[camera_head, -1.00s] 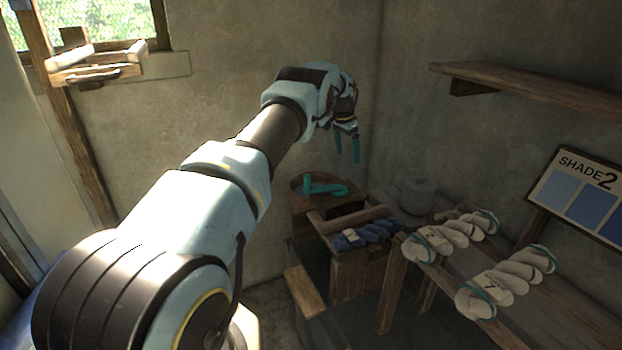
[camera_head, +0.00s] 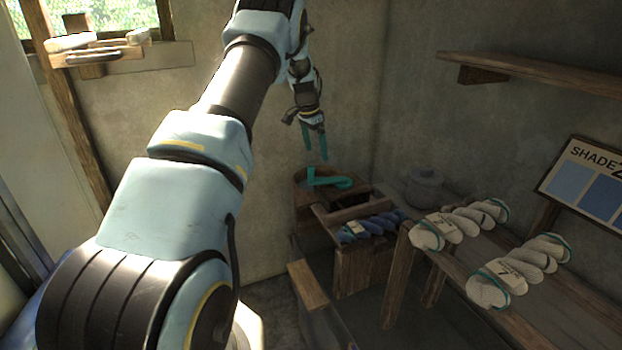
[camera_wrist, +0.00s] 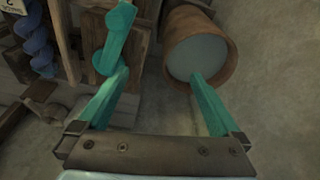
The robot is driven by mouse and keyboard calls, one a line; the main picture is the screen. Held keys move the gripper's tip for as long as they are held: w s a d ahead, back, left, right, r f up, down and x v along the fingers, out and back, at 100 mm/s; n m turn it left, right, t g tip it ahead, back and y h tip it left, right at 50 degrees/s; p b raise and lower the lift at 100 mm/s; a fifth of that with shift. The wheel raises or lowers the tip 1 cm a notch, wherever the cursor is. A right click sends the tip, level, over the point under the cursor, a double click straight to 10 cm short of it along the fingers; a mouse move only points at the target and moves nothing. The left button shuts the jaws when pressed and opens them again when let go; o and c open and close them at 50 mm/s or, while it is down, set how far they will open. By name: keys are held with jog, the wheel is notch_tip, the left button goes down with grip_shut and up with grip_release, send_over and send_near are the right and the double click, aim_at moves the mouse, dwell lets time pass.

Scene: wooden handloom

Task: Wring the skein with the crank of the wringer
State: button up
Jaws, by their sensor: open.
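The teal crank (camera_head: 335,182) is at the back end of the wooden wringer (camera_head: 336,222). It also shows in the wrist view (camera_wrist: 117,32), at the upper left. A dark blue twisted skein (camera_head: 376,225) lies at the wringer and appears at the wrist view's left edge (camera_wrist: 37,45). My gripper (camera_head: 315,153) points down above the crank, open with nothing between its teal fingers. In the wrist view (camera_wrist: 160,75), its left fingertip overlaps the lower end of the crank; I cannot tell whether they touch.
A round wooden tub (camera_wrist: 232,58) with grey contents stands beside the crank. Pale tagged skeins (camera_head: 462,224) lie on a bench (camera_head: 445,268) at right. A grey lidded pot (camera_head: 424,187) stands behind. A shelf (camera_head: 540,72) juts from the right wall.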

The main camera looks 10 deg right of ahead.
aim_at(310, 167)
jog(key=s, duration=0.2)
jog(key=s+a+b, duration=0.1)
jog(key=s, duration=0.1)
jog(key=s+a+b, duration=0.1)
jog(key=s, duration=0.1)
jog(key=shift+s+a+f, duration=0.1)
jog(key=shift+s+a, duration=0.05)
jog(key=f+b, duration=0.2)
jog(key=f, duration=0.1)
jog(key=shift+s+f+b, duration=0.3)
jog(key=shift+f+b, duration=0.4)
jog(key=shift+f, duration=0.2)
jog(key=shift+c, duration=0.2)
jog(key=shift+a, duration=0.1)
grip_shut()
